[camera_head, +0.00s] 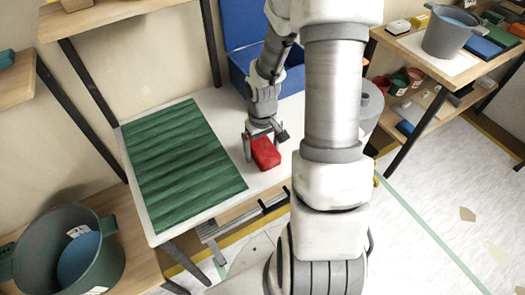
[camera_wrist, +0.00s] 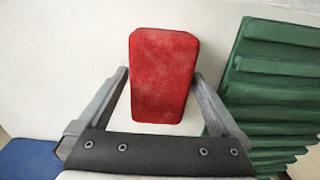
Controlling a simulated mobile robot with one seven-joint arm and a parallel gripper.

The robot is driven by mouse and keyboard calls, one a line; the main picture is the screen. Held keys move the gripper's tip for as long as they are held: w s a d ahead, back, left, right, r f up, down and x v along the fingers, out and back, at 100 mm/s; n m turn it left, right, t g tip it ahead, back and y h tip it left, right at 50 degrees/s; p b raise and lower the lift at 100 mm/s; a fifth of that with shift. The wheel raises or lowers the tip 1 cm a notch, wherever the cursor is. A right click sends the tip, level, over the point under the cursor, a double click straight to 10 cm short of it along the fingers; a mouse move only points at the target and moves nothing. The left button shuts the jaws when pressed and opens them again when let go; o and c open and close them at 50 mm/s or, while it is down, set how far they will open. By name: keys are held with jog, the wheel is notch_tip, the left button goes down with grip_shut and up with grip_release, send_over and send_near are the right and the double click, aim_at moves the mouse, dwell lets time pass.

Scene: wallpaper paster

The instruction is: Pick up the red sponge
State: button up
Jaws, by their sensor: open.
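The red sponge (camera_head: 265,153) lies on the white table (camera_head: 284,160), just right of the green ridged sheet. In the wrist view the sponge (camera_wrist: 163,76) is a worn red block, its near end between the two fingers. My gripper (camera_head: 262,145) is over the sponge from above. The sponge's far end extends past the fingertips in the wrist view. How far above the table the fingertips are is hard to tell.
The green ridged sheet (camera_head: 180,160) covers the table's left part. A blue bin (camera_head: 238,62) stands behind. A grey-green bucket (camera_head: 60,250) is at lower left. Shelves with pots and a grey bucket (camera_head: 447,32) are at right. Bare table surrounds the sponge.

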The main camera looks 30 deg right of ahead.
aim_at(267, 147)
jog(key=c, duration=1.2)
jog(key=shift+o, duration=0.2)
jog(key=shift+r, duration=0.55)
jog(key=r, duration=0.1)
jog(key=r+p, duration=0.1)
jog(key=d+r, duration=0.1)
jog(key=r, duration=0.1)
jog(key=shift+s+p, duration=0.4)
jog(key=s+d+r+p, duration=0.2)
jog(key=s+d+r, duration=0.4)
jog(key=s+d, duration=0.1)
jog(key=shift+s+d, duration=0.2)
jog(key=shift+d, duration=0.05)
